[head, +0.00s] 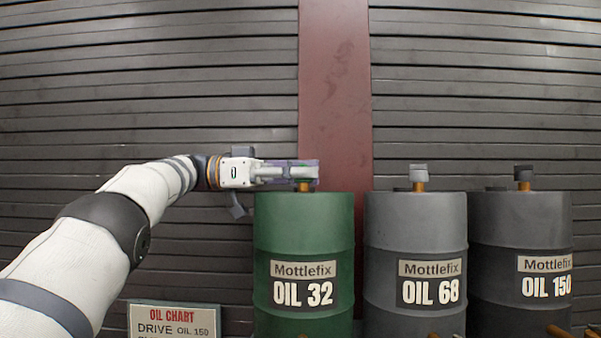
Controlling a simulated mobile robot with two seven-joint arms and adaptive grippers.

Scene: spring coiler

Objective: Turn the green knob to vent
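The green drum (303,230), labelled OIL 32, stands upright in the lower middle of the head view. A short brass stem (303,187) rises from its top. The knob on this stem is mostly or fully hidden by my gripper, so its colour and turn cannot be read. My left gripper (302,172) reaches in level from the left, with its fingers at the top of the stem, just above the drum lid. The fingers are seen side-on, and the gap between them does not show. My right gripper is not in view.
A grey OIL 68 drum (416,230) and a dark OIL 150 drum (520,235) stand to the right, each with a capped brass stem on top. An OIL CHART sign (174,321) is at the lower left. A slatted wall with a red post (335,90) is behind.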

